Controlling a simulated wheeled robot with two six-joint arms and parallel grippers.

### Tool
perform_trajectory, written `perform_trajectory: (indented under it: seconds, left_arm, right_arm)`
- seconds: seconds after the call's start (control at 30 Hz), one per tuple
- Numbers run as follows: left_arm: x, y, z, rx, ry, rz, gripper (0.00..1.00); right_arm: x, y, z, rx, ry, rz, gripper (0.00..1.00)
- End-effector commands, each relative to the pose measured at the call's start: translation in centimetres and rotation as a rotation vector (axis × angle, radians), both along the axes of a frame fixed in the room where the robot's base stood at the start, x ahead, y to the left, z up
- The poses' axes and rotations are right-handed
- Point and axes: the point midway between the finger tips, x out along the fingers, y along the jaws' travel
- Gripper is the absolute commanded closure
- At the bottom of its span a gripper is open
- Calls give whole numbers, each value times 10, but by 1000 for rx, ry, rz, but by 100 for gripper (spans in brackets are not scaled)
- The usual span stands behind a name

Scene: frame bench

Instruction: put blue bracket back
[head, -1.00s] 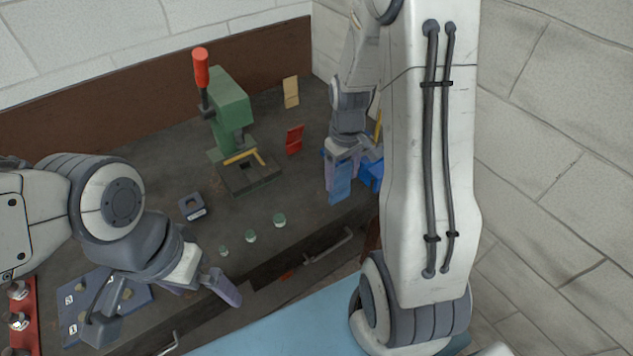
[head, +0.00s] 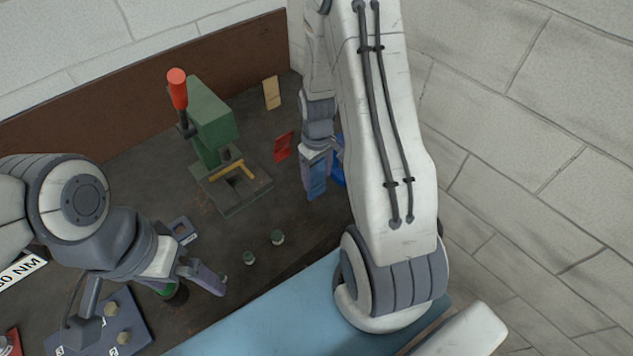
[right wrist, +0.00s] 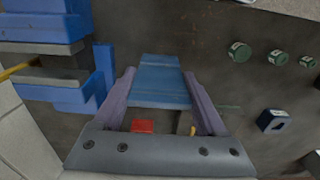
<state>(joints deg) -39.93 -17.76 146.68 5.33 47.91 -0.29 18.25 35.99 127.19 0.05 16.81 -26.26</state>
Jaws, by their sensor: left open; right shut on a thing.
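The blue bracket (head: 317,178) is between the fingers of my right gripper (head: 316,160), which is shut on it, above the right part of the bench. In the right wrist view the blue bracket (right wrist: 160,82) spans the two purple fingers (right wrist: 162,100). My left gripper (head: 208,278) is open and empty over the front left of the bench, partly in front of a green-topped cylinder.
A green press (head: 212,120) with a red handle has a yellow bracket (head: 232,168) on its base. A red bracket (head: 283,147) and a tan bracket (head: 271,93) stand behind.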

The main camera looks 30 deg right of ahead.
Motion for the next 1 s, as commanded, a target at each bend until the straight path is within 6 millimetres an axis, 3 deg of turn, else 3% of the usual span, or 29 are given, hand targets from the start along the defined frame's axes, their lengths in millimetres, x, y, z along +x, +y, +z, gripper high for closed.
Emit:
perform_trajectory:
  seconds: [0.33,0.77,0.8,0.83,1.0]
  left_arm:
    - [0,0,12,0,0,-2,0]
    - [0,0,7,0,0,-2,0]
    - [0,0,9,0,0,-2,0]
    - [0,0,9,0,0,-2,0]
    - [0,0,9,0,0,-2,0]
  right_arm:
    - [-1,0,-39,1,2,0,100]
    - [0,0,-47,-1,-1,0,100]
    - [0,0,-45,0,-1,0,10]
    - [0,0,-45,0,-1,0,0]
    - [0,0,-45,0,-1,0,0]
